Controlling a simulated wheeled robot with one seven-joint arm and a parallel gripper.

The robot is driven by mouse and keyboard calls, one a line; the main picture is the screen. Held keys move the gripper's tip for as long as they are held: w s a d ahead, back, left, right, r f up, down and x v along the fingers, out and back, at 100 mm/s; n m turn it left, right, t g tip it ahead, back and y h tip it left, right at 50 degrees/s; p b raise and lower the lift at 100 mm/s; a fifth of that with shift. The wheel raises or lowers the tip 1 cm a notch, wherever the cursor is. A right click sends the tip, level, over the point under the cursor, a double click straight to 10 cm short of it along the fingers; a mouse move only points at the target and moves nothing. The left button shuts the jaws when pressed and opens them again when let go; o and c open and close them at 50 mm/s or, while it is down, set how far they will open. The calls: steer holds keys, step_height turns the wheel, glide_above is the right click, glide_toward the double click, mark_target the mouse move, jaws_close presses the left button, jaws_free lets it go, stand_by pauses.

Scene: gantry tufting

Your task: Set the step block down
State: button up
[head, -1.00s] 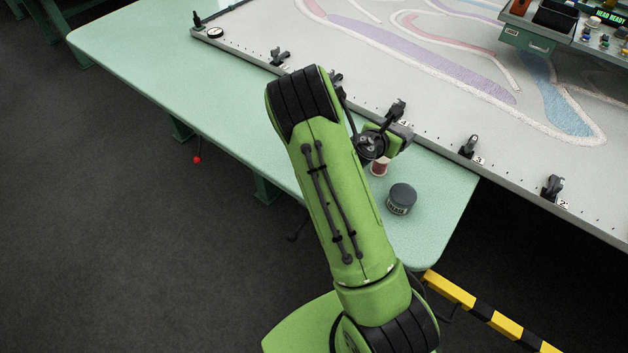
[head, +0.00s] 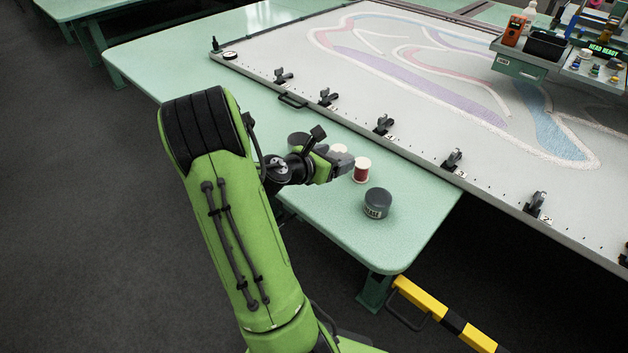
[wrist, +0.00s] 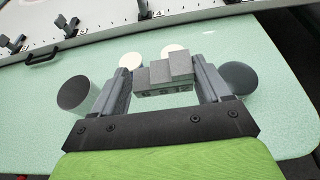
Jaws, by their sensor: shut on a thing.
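The grey step block (wrist: 165,76) is between the two fingers of my gripper (wrist: 164,80) in the wrist view, its stepped shape showing. My gripper (head: 335,165) is shut on it over the pale green table (head: 330,215). In the head view the block (head: 345,163) is small and partly hidden by the gripper. I cannot tell whether its underside touches the table. Two spools with white tops stand just beyond it; the red one (head: 361,171) shows best, and the other's top (wrist: 131,60) is partly covered by a finger.
A grey labelled can (head: 377,204) stands to the right of the gripper, and a dark can (wrist: 75,94) to the left. The tufting frame (head: 400,148) with several black clamps runs along the table behind. Bare table lies toward the front right corner.

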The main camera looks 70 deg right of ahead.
mark_target(331, 195)
step_height(331, 195, down, 10)
steer(key=b, duration=0.4)
steer(key=shift+r, duration=0.15)
steer(key=shift+b, duration=0.3)
steer(key=o, duration=1.3)
steer(key=shift+c, duration=0.2)
steer(key=shift+r, duration=0.1)
steer(key=p+v, duration=0.3)
steer(key=v, duration=0.9)
